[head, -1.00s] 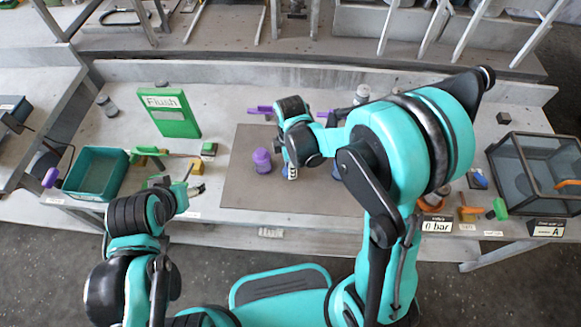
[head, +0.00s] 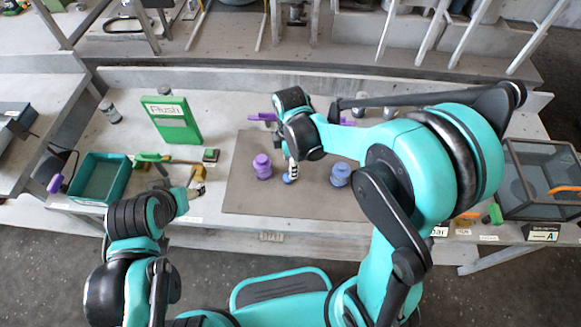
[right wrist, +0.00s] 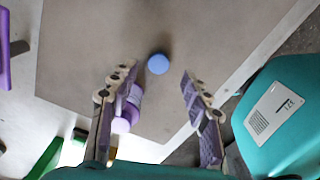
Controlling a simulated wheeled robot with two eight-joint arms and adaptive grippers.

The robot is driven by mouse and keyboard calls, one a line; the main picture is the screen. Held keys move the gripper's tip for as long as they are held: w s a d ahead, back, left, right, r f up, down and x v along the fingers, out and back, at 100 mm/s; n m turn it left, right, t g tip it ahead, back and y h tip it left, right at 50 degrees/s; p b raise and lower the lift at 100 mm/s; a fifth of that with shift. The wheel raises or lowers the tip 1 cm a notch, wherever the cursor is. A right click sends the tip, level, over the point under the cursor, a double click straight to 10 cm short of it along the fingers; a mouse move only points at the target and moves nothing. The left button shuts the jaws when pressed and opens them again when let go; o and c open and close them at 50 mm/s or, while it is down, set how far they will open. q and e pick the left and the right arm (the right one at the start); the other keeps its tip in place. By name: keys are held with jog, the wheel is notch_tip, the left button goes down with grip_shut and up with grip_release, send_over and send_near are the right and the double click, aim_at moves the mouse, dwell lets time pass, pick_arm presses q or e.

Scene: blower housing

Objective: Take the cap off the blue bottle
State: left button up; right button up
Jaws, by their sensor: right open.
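The blue bottle (head: 340,176) stands on the right part of the grey-brown mat (head: 240,196), to the right of my right gripper (head: 291,168). Whether its top is bare is unclear. A small round blue piece, seemingly the cap (head: 288,180), lies on the mat below the right fingertips. In the right wrist view the cap (right wrist: 158,64) shows between and beyond the spread fingers of my right gripper (right wrist: 156,80), clear of both. The gripper is open and empty. My left gripper (head: 188,184) is at the table's front left; its fingers are not clear.
A purple bottle (head: 262,167) stands on the mat left of the cap, partly behind a finger in the right wrist view (right wrist: 134,100). A teal bin (head: 84,198) and green Flush box (head: 175,122) are at left. A glass-sided case (head: 540,178) stands at right.

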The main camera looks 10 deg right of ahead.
notch_tip(320, 180, up, 6)
jog(key=r+p, duration=0.1)
jog(key=p, duration=0.1)
jog(key=s+d+r+m+t, duration=0.7)
jog(key=s+m, duration=0.3)
jog(key=m, duration=0.8)
jog(key=shift+d+r+m, duration=0.15)
jog(key=shift+d+m, duration=0.15)
jog(key=shift+d, duration=0.15)
